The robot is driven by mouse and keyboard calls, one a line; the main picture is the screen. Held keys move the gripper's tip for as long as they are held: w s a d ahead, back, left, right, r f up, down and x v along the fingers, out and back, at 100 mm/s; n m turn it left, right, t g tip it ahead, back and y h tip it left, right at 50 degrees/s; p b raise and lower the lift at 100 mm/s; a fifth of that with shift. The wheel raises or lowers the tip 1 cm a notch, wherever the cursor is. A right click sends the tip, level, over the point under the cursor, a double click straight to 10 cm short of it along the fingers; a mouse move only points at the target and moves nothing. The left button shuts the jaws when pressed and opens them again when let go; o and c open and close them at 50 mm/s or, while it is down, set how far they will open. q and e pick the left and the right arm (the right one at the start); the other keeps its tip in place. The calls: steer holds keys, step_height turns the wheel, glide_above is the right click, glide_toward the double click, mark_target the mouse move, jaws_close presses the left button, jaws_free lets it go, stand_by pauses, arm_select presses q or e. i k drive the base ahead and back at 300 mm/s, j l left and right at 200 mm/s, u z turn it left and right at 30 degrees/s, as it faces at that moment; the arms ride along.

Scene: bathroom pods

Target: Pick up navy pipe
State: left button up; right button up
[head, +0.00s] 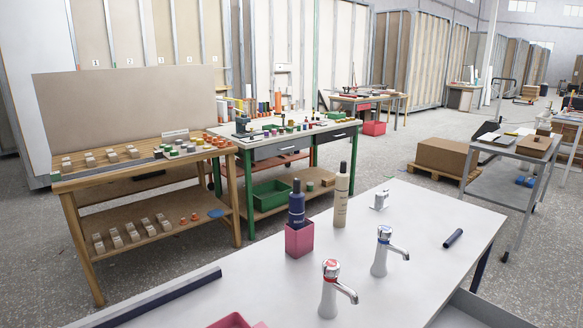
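The navy pipe (453,238) is a short dark blue cylinder. It lies on its side on the white tabletop (405,290), near the right edge of the table. It is slightly tilted in the picture and nothing covers it. Nothing touches it apart from the tabletop. Neither my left gripper nor my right gripper shows in the head view.
Two chrome taps, one red-marked (330,288) and one blue-marked (384,250), stand left of the pipe. A pink holder (299,240) with a navy bottle, a beige bottle (341,197) and a small chrome fitting (379,200) stand farther back. The tabletop around the pipe is clear.

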mark_target(458, 232)
steer(key=l+z, duration=0.6)
steer(key=z, duration=0.15)
steer(key=l+z, duration=0.4)
steer(key=i+u, duration=0.25)
steer(key=u, duration=0.25)
steer(key=z, duration=2.1)
steer(key=i+l, duration=0.15)
steer(key=i, duration=0.25)
steer(key=i+l+u, duration=0.15)
steer(key=i, duration=0.25)
steer(key=i+l, duration=0.2)
steer(key=i, duration=0.15)
steer(key=i+j+u, duration=0.4)
steer(key=i+u, duration=0.4)
steer(key=i, duration=0.15)
steer(key=i+u, duration=0.4)
steer(key=i, duration=0.15)
steer(key=i+l+u, duration=0.2)
steer(key=i+u, duration=0.25)
steer(key=i+j+u, duration=0.1)
steer(key=i+u, duration=0.15)
steer(key=i, duration=0.35)
steer(key=i+u, duration=0.2)
steer(key=i, duration=0.35)
steer(key=i+l+u, duration=0.25)
steer(key=i, duration=0.35)
steer(key=i+l+u, duration=0.1)
steer(key=i+u, duration=0.15)
steer(key=i, duration=0.3)
